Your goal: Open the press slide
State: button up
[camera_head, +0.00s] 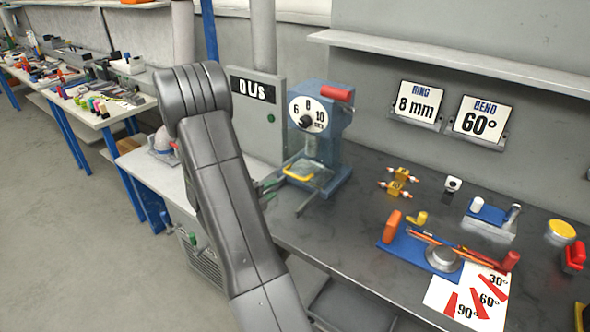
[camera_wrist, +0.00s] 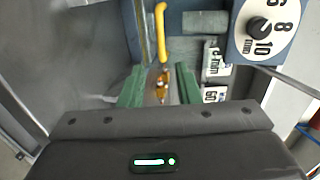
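The press (camera_head: 332,115) is a blue machine with a red lever on top and a round white dial (camera_head: 308,114) marked 6, 8, 10. A yellow handle (camera_head: 297,173) sits low on its front, by a clear plate (camera_head: 319,177) that looks like part of the slide. My gripper (camera_head: 268,190) is just left of and in front of this handle, partly hidden by my arm. In the wrist view my gripper (camera_wrist: 160,88) has its two green fingers apart with nothing held. The yellow handle (camera_wrist: 160,34) is ahead of the fingertips, apart from them. The dial (camera_wrist: 262,28) shows at upper right.
Signs reading "RING 8 mm" (camera_head: 417,104) and "BEND 60°" (camera_head: 481,121) hang behind.

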aim_at(295, 175)
jog(key=p+x, duration=0.3)
jog(key=x, duration=1)
jog(key=shift+w+d, duration=0.15)
grip_shut()
